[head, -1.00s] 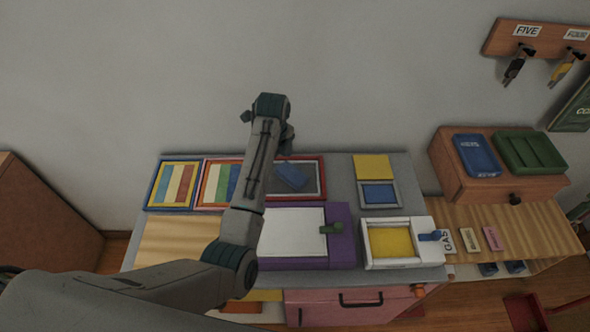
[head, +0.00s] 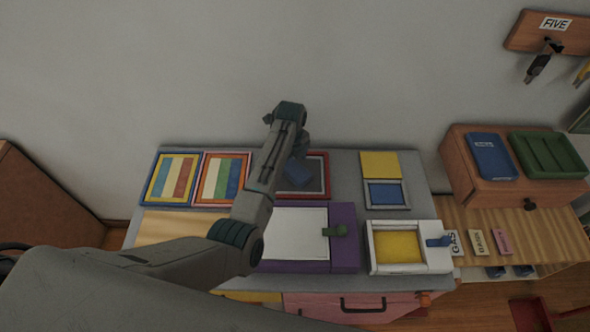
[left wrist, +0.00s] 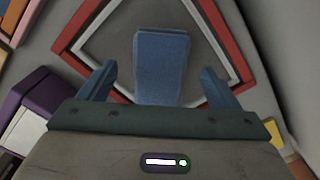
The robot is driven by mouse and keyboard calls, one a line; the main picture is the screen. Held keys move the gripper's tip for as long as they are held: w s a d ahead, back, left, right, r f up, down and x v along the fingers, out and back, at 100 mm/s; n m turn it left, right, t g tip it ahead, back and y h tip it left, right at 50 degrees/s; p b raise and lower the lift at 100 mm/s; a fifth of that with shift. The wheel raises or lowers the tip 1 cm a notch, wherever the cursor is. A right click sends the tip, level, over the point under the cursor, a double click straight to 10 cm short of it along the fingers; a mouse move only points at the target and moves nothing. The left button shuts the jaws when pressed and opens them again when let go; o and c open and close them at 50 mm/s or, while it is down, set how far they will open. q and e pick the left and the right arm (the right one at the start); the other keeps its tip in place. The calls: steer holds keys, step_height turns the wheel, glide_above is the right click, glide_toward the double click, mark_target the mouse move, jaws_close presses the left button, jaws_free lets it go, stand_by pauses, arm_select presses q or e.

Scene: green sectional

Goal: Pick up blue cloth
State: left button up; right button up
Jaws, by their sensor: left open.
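The blue cloth (head: 298,173) looks like a small flat blue rectangle. It lies in a red-framed grey tray (head: 325,164) at the back of the grey worktop. My left gripper (head: 302,148) is just above and behind it in the head view, partly hidden by its own arm. In the left wrist view the blue cloth (left wrist: 160,62) lies between the two spread blue fingers of the left gripper (left wrist: 158,72), with a gap on each side. The near end of the cloth is hidden behind the gripper body. My right gripper is not in view.
Striped framed panels (head: 222,180) lie left of the tray. A purple-edged white box (head: 297,240) is in front, and a white box with a yellow inside (head: 398,247) stands front right. A wooden cabinet (head: 460,180) is at the right. The wall is behind.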

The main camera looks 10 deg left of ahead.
arm_select(q)
step_height(320, 180, down, 2)
steer(key=shift+f, duration=0.25)
steer(key=shift+c, duration=1.2)
steer(key=c, duration=0.7)
steer(key=shift+c, duration=1.1)
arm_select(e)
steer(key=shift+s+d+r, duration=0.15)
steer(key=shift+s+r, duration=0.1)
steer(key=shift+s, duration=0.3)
